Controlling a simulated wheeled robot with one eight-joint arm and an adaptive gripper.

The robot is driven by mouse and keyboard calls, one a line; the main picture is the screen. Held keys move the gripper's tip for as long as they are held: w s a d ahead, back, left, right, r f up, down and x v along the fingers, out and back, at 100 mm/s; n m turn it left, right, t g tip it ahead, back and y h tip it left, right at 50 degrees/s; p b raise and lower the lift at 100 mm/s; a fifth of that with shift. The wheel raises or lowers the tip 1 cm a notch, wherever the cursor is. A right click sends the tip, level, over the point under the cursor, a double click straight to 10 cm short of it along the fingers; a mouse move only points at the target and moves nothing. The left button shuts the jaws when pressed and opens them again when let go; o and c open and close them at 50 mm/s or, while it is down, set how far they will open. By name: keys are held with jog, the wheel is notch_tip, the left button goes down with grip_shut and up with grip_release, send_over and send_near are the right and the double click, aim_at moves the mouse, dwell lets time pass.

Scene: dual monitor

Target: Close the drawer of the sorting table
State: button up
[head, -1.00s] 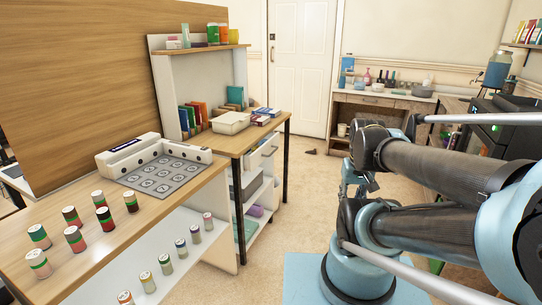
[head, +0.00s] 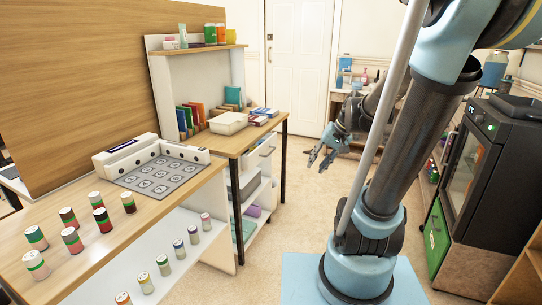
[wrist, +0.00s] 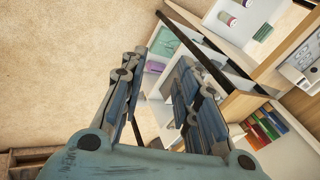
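The sorting table (head: 210,187) stands at the left in the head view, with a wooden top joined to a further section under the shelf unit. A white drawer (head: 262,151) with a dark handle shows under the further section's top, partly behind a dark leg. How far it stands out I cannot tell. My gripper (head: 318,161) hangs right of this section, apart from it, with its fingers spread and nothing between them. In the wrist view my gripper (wrist: 160,62) is also open and empty. The dark leg and white shelves lie beyond the fingers there; the drawer is not clear.
Several striped cylinders (head: 72,240) and a grey sorting board (head: 160,175) sit on the near top. A white bin (head: 228,123) and books stand on the further top. A black machine (head: 485,160) is at the right. Floor between is clear.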

jog(key=w+a+y, duration=0.3)
jog(key=w, duration=0.7)
jog(key=m+t+y, duration=0.3)
jog(key=y, duration=0.4)
send_near(271, 152)
jog(key=x, duration=1)
jog(key=shift+w+a+f, duration=0.1)
jog(key=shift+w+f, duration=0.15)
jog(key=shift+w, duration=0.1)
grip_shut()
